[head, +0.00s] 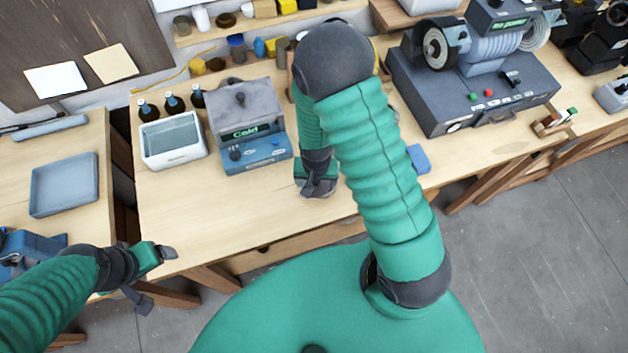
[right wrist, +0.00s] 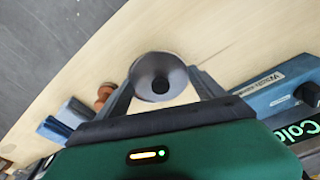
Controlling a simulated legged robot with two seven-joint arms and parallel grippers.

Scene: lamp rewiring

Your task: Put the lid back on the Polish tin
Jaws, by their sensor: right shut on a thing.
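My right gripper (head: 317,188) is low over the front part of the workbench, right of the grey-and-blue "Cold" machine. In the right wrist view, its fingers (right wrist: 163,82) are shut on a round grey metallic piece (right wrist: 147,76) with a dark round centre. It looks like a lid, but I cannot tell for sure. In the head view the gripper hides this piece. I cannot pick out a tin labelled Polish in either view. My left gripper (head: 152,276) is open and empty, in front of the bench's left part.
The "Cold" machine (head: 247,112) and a white basin (head: 172,139) stand left of my right gripper. A blue block (head: 418,158) and a large grinder (head: 470,75) are to its right. In the wrist view, an orange-brown turned piece (right wrist: 104,96) stands nearby. Bench front-left is clear.

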